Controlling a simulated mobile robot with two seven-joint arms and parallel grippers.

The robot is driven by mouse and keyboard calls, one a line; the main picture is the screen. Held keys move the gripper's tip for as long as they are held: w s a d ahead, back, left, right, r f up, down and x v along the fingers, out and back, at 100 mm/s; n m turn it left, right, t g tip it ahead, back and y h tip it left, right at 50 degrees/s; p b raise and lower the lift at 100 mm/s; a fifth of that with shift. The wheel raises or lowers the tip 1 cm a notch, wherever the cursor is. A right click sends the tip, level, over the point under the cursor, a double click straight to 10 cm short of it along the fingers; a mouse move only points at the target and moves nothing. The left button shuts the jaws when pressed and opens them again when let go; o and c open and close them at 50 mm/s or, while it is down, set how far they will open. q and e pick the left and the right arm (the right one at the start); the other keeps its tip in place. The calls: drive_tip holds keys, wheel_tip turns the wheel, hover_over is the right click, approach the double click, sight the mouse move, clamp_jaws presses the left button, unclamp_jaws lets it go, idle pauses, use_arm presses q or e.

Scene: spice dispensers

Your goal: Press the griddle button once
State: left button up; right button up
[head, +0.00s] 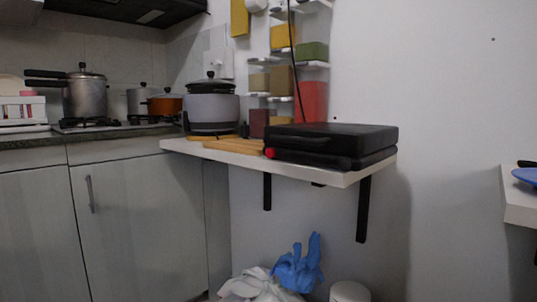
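A black, box-shaped griddle (335,138) with a closed lid lies on a white wall shelf (345,177). A small round red button (269,152) shows at the left end of its front side. Nothing touches the griddle or the button. Neither of my grippers is in the head view.
A wooden board (233,146) lies left of the griddle, with a grey cooker (212,106) behind. Spice dispensers (300,80) hang on the wall above. Bags (262,283) and a white bin (350,291) stand below. A second ledge (518,205) is at right.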

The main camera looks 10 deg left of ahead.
use_arm(q)
clamp_jaws()
